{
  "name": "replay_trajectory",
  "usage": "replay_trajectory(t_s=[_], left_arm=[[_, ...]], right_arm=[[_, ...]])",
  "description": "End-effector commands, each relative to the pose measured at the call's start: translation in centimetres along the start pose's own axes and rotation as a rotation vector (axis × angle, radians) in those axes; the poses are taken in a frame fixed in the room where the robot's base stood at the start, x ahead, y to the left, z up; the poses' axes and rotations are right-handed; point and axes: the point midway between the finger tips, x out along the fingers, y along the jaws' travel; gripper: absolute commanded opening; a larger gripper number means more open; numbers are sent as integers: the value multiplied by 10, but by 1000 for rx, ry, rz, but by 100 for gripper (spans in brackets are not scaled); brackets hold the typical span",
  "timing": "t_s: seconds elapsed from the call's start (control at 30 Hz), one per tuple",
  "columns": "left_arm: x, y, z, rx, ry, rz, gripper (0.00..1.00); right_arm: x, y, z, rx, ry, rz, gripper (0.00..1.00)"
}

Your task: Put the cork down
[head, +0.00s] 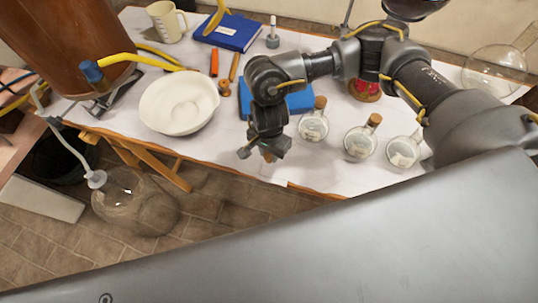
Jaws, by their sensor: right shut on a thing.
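My right gripper (265,152) points down over the front part of the white-covered table. It is shut on a small brown cork (268,157), which mostly hides between its fingers. I cannot tell whether the cork touches the table. To the right stand a corked round flask (313,128), a second corked flask (359,144) and a third flask (402,153) on which I see no cork. My left gripper is not in view.
A white bowl (165,112) stands left of my gripper. A blue book (298,101) lies behind it, partly hidden by my arm. The table's front edge is close; a big glass bottle (125,203) stands on the floor.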

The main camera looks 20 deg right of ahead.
Motion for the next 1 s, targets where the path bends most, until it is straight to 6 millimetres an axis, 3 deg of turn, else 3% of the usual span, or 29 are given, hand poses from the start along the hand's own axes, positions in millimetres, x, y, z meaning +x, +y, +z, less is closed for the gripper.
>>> replay_trajectory(t_s=[0.37,0.83,0.87,1.0], left_arm=[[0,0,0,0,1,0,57],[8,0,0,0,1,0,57],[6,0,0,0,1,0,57],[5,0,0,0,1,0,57]], right_arm=[[35,-2,-4,1,-2,3,0],[42,-2,-4,-1,0,1,0],[40,-2,-4,-1,0,1,31],[40,-2,-4,-1,0,1,49]])
